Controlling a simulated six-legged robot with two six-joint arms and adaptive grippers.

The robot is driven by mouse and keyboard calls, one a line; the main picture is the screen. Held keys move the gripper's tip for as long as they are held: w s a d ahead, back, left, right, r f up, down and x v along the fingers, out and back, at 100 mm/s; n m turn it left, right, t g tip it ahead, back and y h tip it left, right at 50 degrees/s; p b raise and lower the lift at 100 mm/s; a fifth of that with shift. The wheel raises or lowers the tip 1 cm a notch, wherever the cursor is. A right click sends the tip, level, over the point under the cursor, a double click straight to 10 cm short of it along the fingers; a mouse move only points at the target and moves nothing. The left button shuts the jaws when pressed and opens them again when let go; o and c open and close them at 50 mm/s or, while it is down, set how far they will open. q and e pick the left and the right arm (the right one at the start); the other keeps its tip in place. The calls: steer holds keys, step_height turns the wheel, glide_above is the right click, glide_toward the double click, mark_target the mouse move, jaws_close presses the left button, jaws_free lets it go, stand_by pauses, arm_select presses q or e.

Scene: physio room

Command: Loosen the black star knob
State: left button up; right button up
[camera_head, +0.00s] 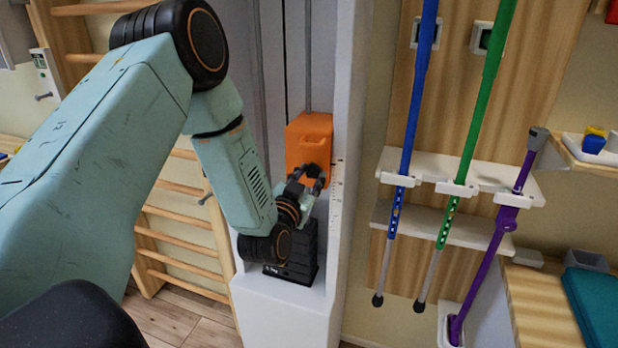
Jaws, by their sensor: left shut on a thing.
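My right gripper is not in view.
A stack of black weight plates (292,257) stands low in the white column (344,215), behind my left wrist. Blue (408,130), green (480,95) and purple (492,250) poles stand in a white rack (385,165) to the right. Wooden wall bars (185,248) are at left.

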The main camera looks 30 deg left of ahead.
arm_select(q)
steer(key=n+b, duration=0.1)
steer(key=n, duration=0.2)
steer(key=shift+d+n+b, duration=0.1)
steer(key=shift+n+b, duration=0.2)
steer(key=shift+n, duration=0.1)
steer(key=shift+r+n, duration=0.1)
steer(key=shift+n, duration=0.7)
steer(key=o, duration=1.1)
steer(key=shift+o, duration=0.2)
steer(key=shift+s, duration=0.1)
steer(key=v, duration=1.2)
steer(key=shift+d, duration=0.1)
